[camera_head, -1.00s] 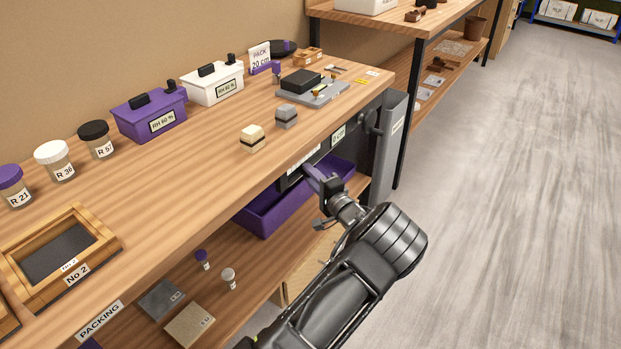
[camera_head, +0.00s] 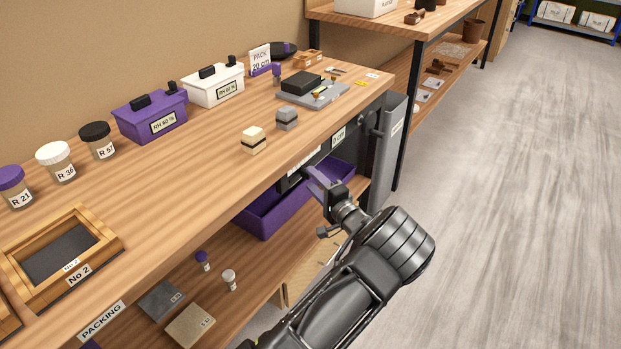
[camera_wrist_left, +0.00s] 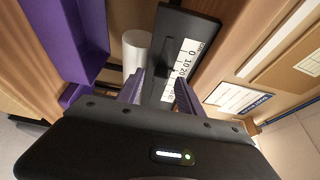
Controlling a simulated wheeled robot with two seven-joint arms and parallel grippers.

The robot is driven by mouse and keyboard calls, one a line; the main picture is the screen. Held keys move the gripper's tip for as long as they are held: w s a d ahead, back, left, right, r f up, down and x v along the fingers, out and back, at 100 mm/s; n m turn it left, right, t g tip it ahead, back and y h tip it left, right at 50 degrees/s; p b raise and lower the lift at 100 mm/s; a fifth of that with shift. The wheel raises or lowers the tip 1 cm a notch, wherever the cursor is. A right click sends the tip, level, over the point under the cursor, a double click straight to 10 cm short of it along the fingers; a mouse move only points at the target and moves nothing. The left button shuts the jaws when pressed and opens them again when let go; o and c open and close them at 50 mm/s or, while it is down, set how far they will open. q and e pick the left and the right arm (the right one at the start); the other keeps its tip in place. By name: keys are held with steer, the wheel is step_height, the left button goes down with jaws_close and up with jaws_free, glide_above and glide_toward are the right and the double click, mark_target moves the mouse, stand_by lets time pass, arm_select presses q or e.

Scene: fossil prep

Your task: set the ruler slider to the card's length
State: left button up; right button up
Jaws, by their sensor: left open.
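The card (camera_head: 260,57) reads "PACK 20 cm" and stands upright at the back of the bench in the head view. The ruler is a dark board on the bench's front face, partly hidden behind my left gripper (camera_head: 318,180). In the left wrist view the black ruler (camera_wrist_left: 187,27) carries a white scale strip with numbers including 0, 10 and 20. A pale cylinder (camera_wrist_left: 136,48) shows beside it; I cannot tell whether it is the slider's knob. My left gripper (camera_wrist_left: 161,90) is open, its fingers in front of the ruler, nothing visibly held. My right gripper is out of view.
A purple tray (camera_head: 265,220) lies on the shelf below my left gripper. Two small blocks, a cream one (camera_head: 253,140) and a grey one (camera_head: 286,117), sit near the bench edge above. A grey upright panel (camera_head: 388,150) stands right of the ruler. The floor at right is clear.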

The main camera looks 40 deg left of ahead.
arm_select(q)
steer(key=v, duration=0.5)
steer(key=shift+s+d, duration=0.15)
steer(key=shift+d, duration=0.1)
stand_by(0.4)
